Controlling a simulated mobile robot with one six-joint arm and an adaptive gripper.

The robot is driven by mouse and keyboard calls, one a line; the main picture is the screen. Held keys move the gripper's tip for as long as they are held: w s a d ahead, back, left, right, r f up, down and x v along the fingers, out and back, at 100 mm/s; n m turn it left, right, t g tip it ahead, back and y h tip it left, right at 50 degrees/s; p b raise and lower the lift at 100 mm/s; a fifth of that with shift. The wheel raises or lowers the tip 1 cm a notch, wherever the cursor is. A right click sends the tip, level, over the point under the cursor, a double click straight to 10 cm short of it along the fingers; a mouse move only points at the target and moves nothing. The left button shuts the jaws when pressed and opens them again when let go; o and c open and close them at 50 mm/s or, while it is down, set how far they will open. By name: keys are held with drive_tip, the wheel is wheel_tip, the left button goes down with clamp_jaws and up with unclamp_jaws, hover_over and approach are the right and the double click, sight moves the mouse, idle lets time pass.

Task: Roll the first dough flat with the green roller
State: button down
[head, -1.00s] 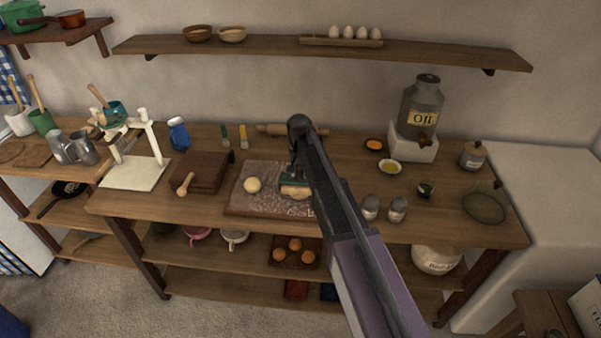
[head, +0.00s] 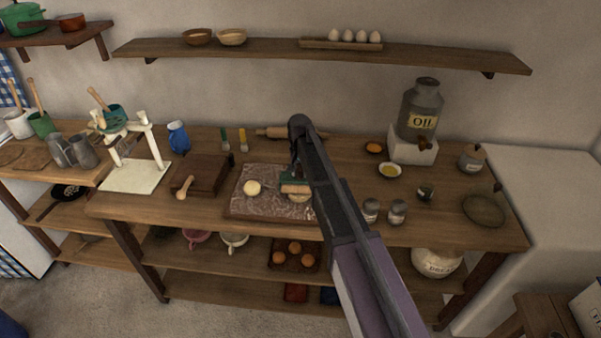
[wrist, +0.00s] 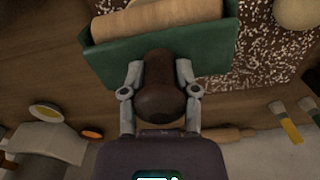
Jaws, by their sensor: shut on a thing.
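My gripper (wrist: 160,73) is shut on the dark brown handle (wrist: 158,103) of the green roller (wrist: 108,62). The roller's pale wooden cylinder (wrist: 150,18) shows at the top of the wrist view. In the head view the green roller (head: 295,181) is over the right part of the flour-dusted board (head: 262,208). A pale dough (head: 299,198) shows just below the roller, partly hidden by it and my arm; I cannot tell whether they touch. A second, round dough ball (head: 252,188) sits left of the roller, apart from it; it also shows in the wrist view (wrist: 297,11).
A dark wooden box (head: 203,172) stands left of the board. Two brushes (head: 243,139) and a rolling pin (head: 272,132) lie behind it. Two shakers (head: 397,212) stand to the right, with an oil dish (head: 390,170) and oil can (head: 420,110) behind.

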drive_tip(key=shift+s, duration=0.1)
drive_tip(key=shift+s+f, duration=0.15)
drive_tip(key=shift+s, duration=0.85)
drive_tip(key=shift+w, duration=0.7)
drive_tip(key=shift+w+f+b, duration=0.1)
drive_tip(key=shift+w+b, duration=0.2)
drive_tip(key=shift+w, duration=0.05)
drive_tip(key=shift+s, duration=0.55)
idle(0.5)
